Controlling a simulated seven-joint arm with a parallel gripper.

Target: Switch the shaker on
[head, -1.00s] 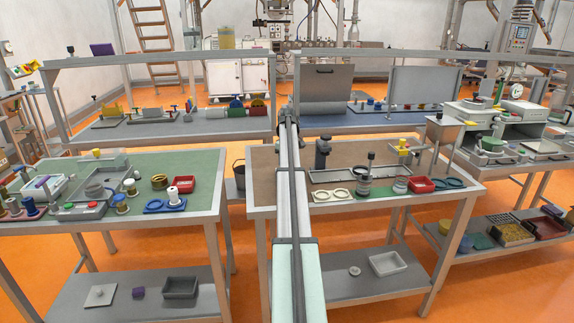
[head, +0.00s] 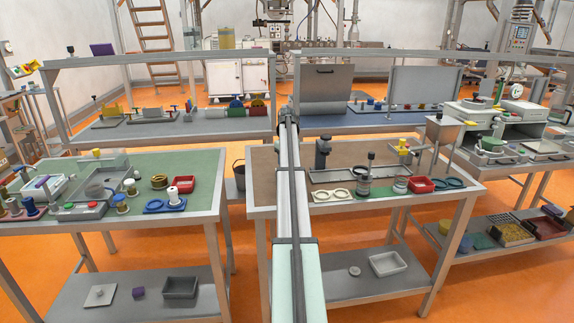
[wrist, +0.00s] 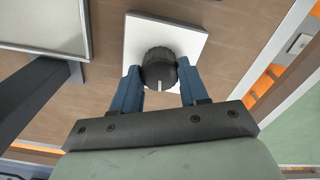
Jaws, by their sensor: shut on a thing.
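A black round knob (wrist: 158,70) with a white pointer line sits on a white square plate (wrist: 187,38) on the brown table top. In the wrist view the line points toward the bottom of the picture. My gripper (wrist: 160,82) has its blue fingers on both sides of the knob and is shut on it. In the head view my arm hides the knob and the fingertips. A dark upright column (head: 323,155) and a long grey rimmed tray (head: 335,177) stand on the same table; I cannot tell which parts belong to the shaker.
In the wrist view a dark post (wrist: 40,105) is left of my gripper. Bare brown table (head: 264,180) lies left of my arm.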

